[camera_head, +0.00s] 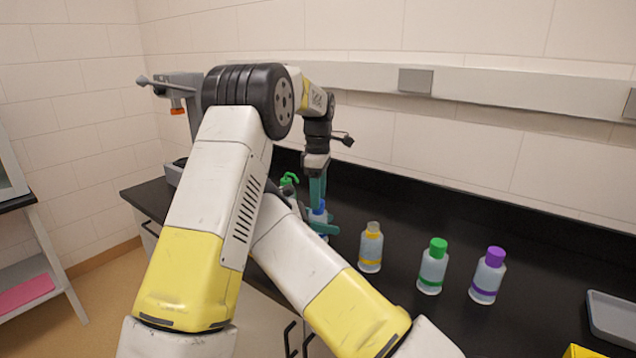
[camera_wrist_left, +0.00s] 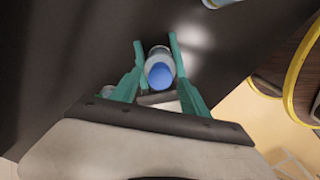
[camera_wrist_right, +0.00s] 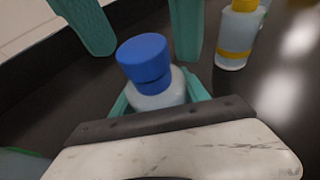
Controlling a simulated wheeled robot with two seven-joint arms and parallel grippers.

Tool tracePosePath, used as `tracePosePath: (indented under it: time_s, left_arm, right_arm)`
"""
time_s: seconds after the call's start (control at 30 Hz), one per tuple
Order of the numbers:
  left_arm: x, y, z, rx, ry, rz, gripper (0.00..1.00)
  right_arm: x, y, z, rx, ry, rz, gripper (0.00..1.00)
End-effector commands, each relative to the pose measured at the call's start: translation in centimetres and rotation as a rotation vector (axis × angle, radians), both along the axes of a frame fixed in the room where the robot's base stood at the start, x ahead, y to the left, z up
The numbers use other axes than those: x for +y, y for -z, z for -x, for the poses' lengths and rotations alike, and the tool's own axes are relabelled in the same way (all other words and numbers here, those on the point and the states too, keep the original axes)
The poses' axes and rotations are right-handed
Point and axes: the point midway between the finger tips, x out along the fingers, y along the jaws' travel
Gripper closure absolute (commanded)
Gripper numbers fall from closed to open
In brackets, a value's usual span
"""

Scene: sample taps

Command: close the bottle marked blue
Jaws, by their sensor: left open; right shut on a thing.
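The bottle marked blue (camera_wrist_right: 158,98) stands upright in the right wrist view with its blue cap (camera_wrist_right: 145,60) on top. Whether the cap is tight I cannot tell. My right gripper (camera_head: 324,229) is shut on the bottle's body, low down. My left gripper (camera_head: 317,192) points down from above, open, its teal fingers apart on either side of the cap. The left wrist view shows the blue cap (camera_wrist_left: 160,75) between those fingers, with gaps. In the head view the cap (camera_head: 318,209) shows, but fingers and arms hide most of the bottle.
To the right on the black bench stand a yellow-banded bottle (camera_head: 371,250), a green-capped bottle (camera_head: 433,266) and a purple-capped bottle (camera_head: 488,275). A grey tray (camera_head: 612,335) lies at the far right. A green-topped object (camera_head: 289,182) stands behind my arms. A wall rail runs along the back.

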Motion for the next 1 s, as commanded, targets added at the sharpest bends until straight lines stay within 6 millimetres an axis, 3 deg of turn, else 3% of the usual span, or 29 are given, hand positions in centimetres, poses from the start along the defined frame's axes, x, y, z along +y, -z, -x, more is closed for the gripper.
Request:
tracePosePath:
  time_s: [0.13,0.43,0.7,0.87,1.0]
  left_arm:
    - [0.0,0.97,0.02,0.0,0.0,0.0,0.47]
    - [0.01,1.09,0.01,0.0,0.0,0.0,0.47]
    - [0.02,1.06,0.0,-0.001,0.0,0.0,1.0]
    - [0.03,1.05,-0.02,-0.001,0.012,0.0,1.0]
    - [0.12,1.07,-0.04,-0.001,0.169,0.0,1.0]
  right_arm:
    - [-0.01,-0.03,-0.01,0.0,0.0,0.0,1.0]
    - [-0.01,-0.03,-0.01,0.0,0.0,0.0,1.0]
    - [-0.01,-0.03,-0.01,0.0,0.0,0.0,1.0]
    - [0.0,-0.03,0.0,0.0,0.0,0.0,1.0]
    - [0.0,-0.03,0.0,0.0,0.0,0.0,1.0]
